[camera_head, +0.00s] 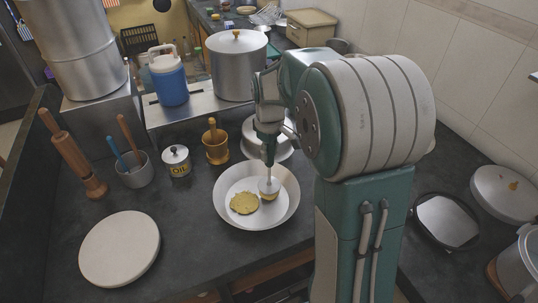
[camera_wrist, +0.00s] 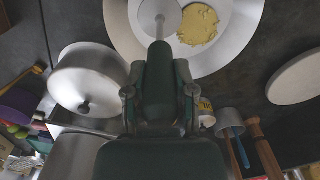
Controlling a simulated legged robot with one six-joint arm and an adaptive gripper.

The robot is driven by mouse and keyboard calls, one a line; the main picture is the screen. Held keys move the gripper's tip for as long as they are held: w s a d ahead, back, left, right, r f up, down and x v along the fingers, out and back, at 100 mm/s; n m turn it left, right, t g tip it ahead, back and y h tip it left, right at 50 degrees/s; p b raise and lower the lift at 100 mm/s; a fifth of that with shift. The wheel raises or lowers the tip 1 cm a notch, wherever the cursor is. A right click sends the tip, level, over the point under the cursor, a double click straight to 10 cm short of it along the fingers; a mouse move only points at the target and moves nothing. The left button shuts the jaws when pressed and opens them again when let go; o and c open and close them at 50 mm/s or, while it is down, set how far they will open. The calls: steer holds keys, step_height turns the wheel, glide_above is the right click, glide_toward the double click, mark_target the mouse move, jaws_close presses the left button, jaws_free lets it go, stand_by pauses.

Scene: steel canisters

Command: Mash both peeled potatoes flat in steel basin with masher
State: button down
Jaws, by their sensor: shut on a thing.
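My gripper (camera_head: 267,130) is shut on the masher's dark green handle; it also shows in the wrist view (camera_wrist: 160,92). The masher (camera_head: 269,172) hangs upright over the right part of the steel basin (camera_head: 228,213), its round plate down inside. One potato (camera_head: 243,204) lies as a flat yellow patch left of the plate; in the wrist view this patch (camera_wrist: 199,25) is right of the masher plate (camera_wrist: 155,14). A yellowish edge of the other potato (camera_head: 268,197) shows under the plate, mostly hidden, so its flatness is unclear.
A round white board (camera_head: 120,248) lies at front left. An oil canister (camera_head: 176,161), a wooden mortar (camera_head: 216,146) and a utensil pot (camera_head: 134,172) stand behind the basin. A lidded pot (camera_wrist: 86,79) is close by. My arm blocks the right side.

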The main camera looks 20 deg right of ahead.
stand_by(0.4)
steer(key=shift+f, duration=1.3)
steer(key=shift+r, duration=0.9)
steer(key=shift+f, duration=0.15)
steer(key=shift+f, duration=1.15)
steer(key=shift+r, duration=0.8)
steer(key=shift+f, duration=0.15)
